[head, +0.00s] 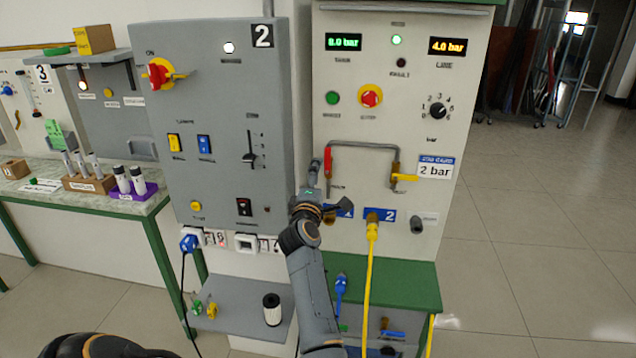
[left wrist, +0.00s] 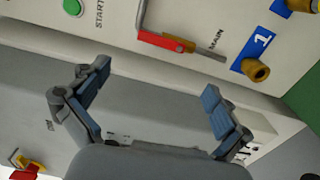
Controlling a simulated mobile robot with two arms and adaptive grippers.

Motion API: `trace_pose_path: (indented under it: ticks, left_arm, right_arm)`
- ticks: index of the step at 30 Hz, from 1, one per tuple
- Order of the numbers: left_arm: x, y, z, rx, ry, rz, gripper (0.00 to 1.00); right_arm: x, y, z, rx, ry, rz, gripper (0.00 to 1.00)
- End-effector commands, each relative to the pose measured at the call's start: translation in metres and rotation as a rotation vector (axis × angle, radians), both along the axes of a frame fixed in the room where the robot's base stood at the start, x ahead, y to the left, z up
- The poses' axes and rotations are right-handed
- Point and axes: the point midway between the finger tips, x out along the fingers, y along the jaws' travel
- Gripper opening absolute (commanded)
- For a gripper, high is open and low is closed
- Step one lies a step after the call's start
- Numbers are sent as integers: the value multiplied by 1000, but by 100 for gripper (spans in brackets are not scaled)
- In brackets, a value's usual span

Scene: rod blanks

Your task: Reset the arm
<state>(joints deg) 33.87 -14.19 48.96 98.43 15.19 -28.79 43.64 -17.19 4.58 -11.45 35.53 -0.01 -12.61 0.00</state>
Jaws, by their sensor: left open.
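My left gripper (head: 313,180) is in front of the gap between the grey cabinet and the white air panel. In the left wrist view its two blue-padded fingers (left wrist: 155,88) are spread wide with nothing between them. The red-handled MAIN valve (head: 327,161) is on the panel just right of the gripper. It also shows in the left wrist view (left wrist: 165,41), above the fingers and apart from them. Blue port 1 (left wrist: 258,52) is right of the valve there. My right gripper is in neither view.
The grey cabinet (head: 218,120) marked 2 stands at left, the white panel (head: 395,75) at right. A yellow hose (head: 368,285) hangs from port 2. A green shelf (head: 410,283) and a grey shelf (head: 235,305) with a white-and-black cylinder (head: 272,309) jut out below. Open floor lies right.

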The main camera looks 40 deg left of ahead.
Motion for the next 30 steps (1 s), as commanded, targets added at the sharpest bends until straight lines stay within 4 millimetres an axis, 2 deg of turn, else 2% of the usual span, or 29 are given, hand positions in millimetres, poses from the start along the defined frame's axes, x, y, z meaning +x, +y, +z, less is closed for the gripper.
trace_pose_path:
  ticks: [15, 20, 23, 26, 29, 30]
  left_arm:
    - [0, 0, 0, 1, 1, -1, 100]
    - [-8, -11, -11, 93, 95, -47, 100]
    - [-21, -35, -32, 254, 264, -143, 100]
    - [-45, -76, -67, 461, 490, -294, 100]
    - [-80, -124, -109, 662, 711, -474, 100]
    - [-98, -143, -126, 736, 792, -551, 100]
  right_arm:
    - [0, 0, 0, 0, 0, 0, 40]
    - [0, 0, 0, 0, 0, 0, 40]
    - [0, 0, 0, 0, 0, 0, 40]
    - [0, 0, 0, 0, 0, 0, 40]
    - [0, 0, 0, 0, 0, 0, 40]
    - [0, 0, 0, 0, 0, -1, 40]
